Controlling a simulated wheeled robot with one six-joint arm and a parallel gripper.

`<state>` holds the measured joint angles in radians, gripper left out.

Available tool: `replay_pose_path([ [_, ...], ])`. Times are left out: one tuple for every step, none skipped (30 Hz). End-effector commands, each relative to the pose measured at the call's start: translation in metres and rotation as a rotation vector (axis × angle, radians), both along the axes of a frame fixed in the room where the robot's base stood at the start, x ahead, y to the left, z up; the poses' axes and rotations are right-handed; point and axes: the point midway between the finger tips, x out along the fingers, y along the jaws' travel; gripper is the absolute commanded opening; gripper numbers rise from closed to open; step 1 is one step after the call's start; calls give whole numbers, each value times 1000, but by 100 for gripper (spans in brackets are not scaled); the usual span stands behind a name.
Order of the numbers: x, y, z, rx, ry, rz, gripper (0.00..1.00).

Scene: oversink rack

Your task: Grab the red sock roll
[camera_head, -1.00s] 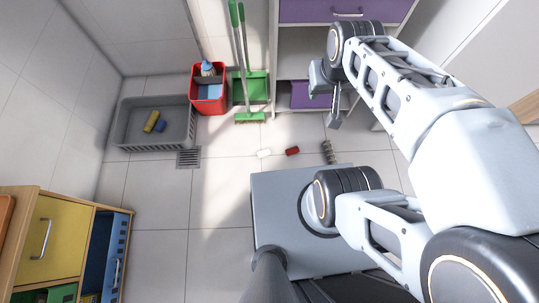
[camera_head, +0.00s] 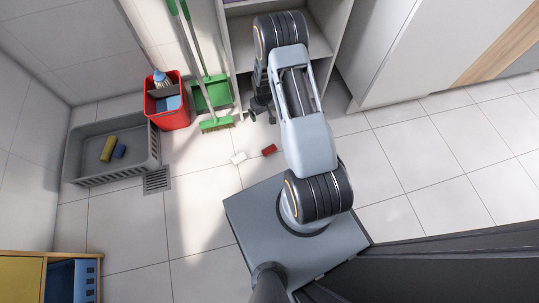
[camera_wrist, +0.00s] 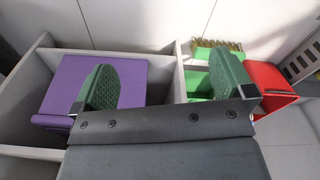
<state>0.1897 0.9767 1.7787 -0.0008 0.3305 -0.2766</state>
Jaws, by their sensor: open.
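The red sock roll (camera_head: 269,150) lies on the tiled floor, in front of the shelf unit and just left of my arm in the head view. A white roll (camera_head: 239,158) lies a little to its left. My gripper (camera_head: 262,106) is above the floor near the shelf opening, apart from the red roll. In the wrist view my gripper (camera_wrist: 166,84) has its two green pads wide apart with nothing between them. The red roll does not show in the wrist view.
A grey basket (camera_head: 82,165) holds a yellow and a blue roll. A red bucket (camera_head: 172,119) and a green broom (camera_head: 216,124) stand left of the shelf unit (camera_head: 237,32). A purple box (camera_wrist: 75,80) sits in the shelf. Floor on the right is clear.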

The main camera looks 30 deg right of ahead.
Motion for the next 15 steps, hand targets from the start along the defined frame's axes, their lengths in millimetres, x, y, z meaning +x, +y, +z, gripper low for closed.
replay_pose_path([
  [-6, -3, -41, 3, 17, 2, 100],
  [-9, -5, -58, 4, 22, 5, 100],
  [-13, -6, -79, 5, 29, 8, 100],
  [-16, -7, -93, 6, 32, 10, 100],
  [-20, -8, -106, 6, 37, 11, 100],
  [-23, -9, -121, 7, 39, 14, 100],
  [-27, -9, -131, 7, 43, 16, 100],
  [-29, -10, -140, 8, 45, 17, 100],
  [-32, -10, -149, 8, 47, 18, 100],
  [-34, -11, -156, 9, 49, 19, 100],
  [-37, -11, -161, 9, 51, 20, 100],
  [-38, -11, -169, 9, 52, 21, 100],
  [-39, -11, -174, 9, 52, 22, 100],
  [-41, -11, -180, 10, 54, 22, 100],
  [-42, -11, -188, 10, 54, 23, 100],
])
